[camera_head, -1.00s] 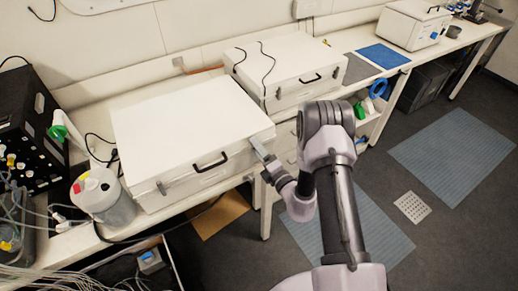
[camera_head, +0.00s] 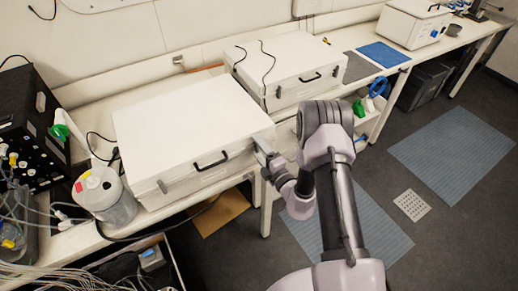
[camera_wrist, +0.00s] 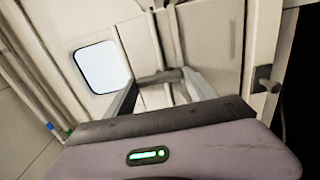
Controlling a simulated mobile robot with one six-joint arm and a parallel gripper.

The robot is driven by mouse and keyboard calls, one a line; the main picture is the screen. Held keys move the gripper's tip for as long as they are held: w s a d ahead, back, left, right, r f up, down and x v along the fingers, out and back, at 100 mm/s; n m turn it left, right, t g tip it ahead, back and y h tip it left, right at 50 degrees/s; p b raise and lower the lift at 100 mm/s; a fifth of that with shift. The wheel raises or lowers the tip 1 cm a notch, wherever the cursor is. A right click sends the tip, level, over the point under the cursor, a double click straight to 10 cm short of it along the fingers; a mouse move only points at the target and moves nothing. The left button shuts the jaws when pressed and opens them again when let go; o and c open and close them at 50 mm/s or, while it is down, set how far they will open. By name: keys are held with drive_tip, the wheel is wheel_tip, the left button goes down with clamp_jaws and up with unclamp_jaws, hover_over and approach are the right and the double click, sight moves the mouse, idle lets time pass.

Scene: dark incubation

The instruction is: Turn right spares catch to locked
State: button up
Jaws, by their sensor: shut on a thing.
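The near white case (camera_head: 190,130) stands shut on the bench, with a black handle (camera_head: 211,161) on its front. A small catch (camera_head: 162,186) shows near the front's left end. My gripper (camera_head: 263,154) is at the front's right end and covers the right catch there in the head view. In the wrist view my gripper (camera_wrist: 161,82) has its fingers on either side of a small grey-brown catch piece (camera_wrist: 160,75) and is shut on it. The catch's exact angle is hard to tell. Another dark fitting (camera_wrist: 265,85) shows to the right.
A second white case (camera_head: 285,65) with loose black leads stands behind. Green and blue rolls (camera_head: 376,88) hang by the shelf at right. The floor right of my arm is mostly clear.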

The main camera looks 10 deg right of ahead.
drive_tip(key=o, duration=1.4)
drive_tip(key=v, duration=1.7)
drive_tip(key=shift+s+b, duration=0.2)
drive_tip(key=shift+b, duration=0.1)
